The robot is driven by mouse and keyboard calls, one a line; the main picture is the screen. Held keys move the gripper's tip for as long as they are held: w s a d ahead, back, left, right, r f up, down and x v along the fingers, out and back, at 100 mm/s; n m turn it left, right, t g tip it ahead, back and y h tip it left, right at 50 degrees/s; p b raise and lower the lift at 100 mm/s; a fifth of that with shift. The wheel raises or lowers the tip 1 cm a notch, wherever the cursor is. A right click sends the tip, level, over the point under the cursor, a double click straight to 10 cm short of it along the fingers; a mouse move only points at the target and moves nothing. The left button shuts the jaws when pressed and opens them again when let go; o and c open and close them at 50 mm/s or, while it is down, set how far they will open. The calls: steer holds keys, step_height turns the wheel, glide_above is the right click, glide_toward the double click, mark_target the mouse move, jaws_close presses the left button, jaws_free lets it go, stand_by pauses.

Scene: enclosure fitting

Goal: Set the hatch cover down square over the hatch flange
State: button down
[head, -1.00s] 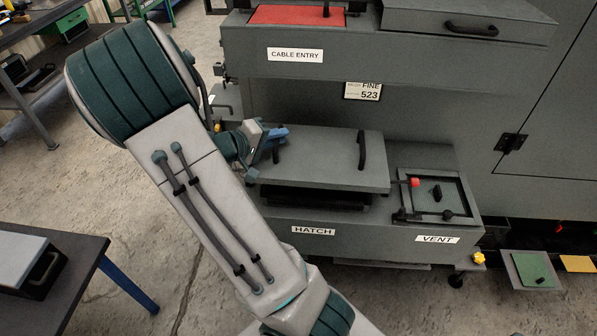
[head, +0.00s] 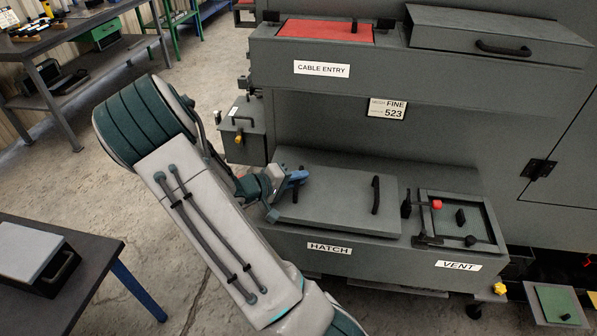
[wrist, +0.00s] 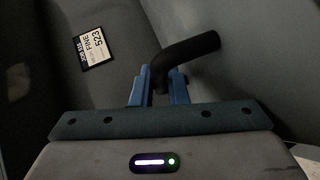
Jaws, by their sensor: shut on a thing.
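The hatch cover (head: 335,195) is a flat grey plate with a black bar handle at its right end. It lies low over the spot behind the HATCH label, its front edge roughly parallel to the ledge's front edge. The hatch flange is hidden under it, so I cannot tell whether the cover is fully seated. My gripper (head: 299,181) is at the cover's left end, its blue fingers shut on the left handle. In the wrist view my gripper (wrist: 160,88) has the fingers around the bent black handle (wrist: 190,58).
The vent opening (head: 455,220), with a red-tipped clamp (head: 436,205), is close to the cover's right. The CABLE ENTRY shelf (head: 400,65) overhangs behind. A grey box (head: 244,130) hangs at the back left. A dark table (head: 90,245) stands at lower left.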

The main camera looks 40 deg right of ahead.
steer(key=c, duration=1.4)
jaws_free()
steer(key=shift+c, duration=0.2)
steer(key=shift+a+r, duration=0.1)
steer(key=shift+a, duration=0.05)
